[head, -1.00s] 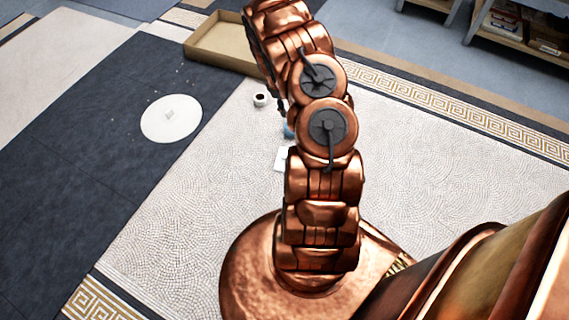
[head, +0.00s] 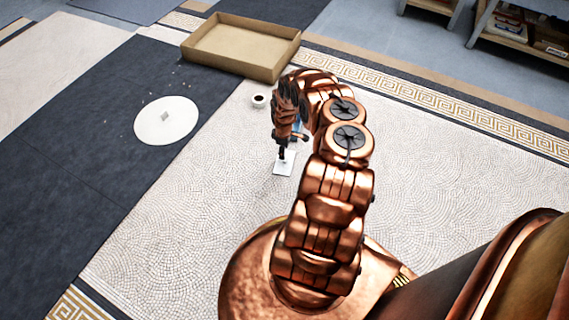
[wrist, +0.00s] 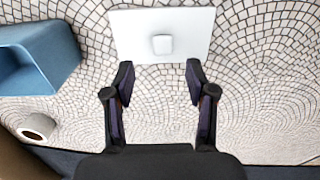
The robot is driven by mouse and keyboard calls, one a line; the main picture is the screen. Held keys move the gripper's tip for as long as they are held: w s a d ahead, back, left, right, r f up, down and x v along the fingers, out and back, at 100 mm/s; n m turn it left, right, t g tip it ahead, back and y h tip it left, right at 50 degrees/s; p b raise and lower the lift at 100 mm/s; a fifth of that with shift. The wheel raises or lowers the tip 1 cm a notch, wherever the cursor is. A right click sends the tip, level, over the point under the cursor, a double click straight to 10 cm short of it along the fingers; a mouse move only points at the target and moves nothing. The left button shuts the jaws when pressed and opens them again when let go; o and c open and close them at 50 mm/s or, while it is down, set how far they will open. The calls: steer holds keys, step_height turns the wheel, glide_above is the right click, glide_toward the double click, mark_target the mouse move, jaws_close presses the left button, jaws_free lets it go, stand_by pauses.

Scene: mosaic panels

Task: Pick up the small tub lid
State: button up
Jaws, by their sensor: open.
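The small tub lid is a flat white square plate (wrist: 185,48) with a small pale square knob (wrist: 162,44) in its middle. It lies on the pale mosaic floor, just ahead of my fingertips in the wrist view. In the head view the lid (head: 284,169) shows below my gripper (head: 283,154), partly covered by it. In the wrist view my gripper (wrist: 159,80) is open and empty, with its two dark fingers spread at the lid's near edge. A blue open tub (wrist: 66,48) stands to the left of the lid; my arm mostly hides it in the head view.
A round white disc (head: 152,131) with a small grey knob lies on the dark strip at left. A small white cup with dark contents (head: 258,101) stands near the open cardboard box (head: 215,62). Wooden shelves (head: 510,45) stand at the far right. The mosaic right of my arm is clear.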

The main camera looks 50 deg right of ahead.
steer(key=shift+s+f+b, duration=0.15)
steer(key=shift+f+b, duration=0.6)
steer(key=shift+f, duration=0.85)
steer(key=shift+s+f+b, duration=0.1)
steer(key=shift+f+b, duration=0.65)
steer(key=shift+f, duration=0.8)
steer(key=shift+r, duration=0.1)
steer(key=c, duration=1)
steer(key=shift+c, duration=0.2)
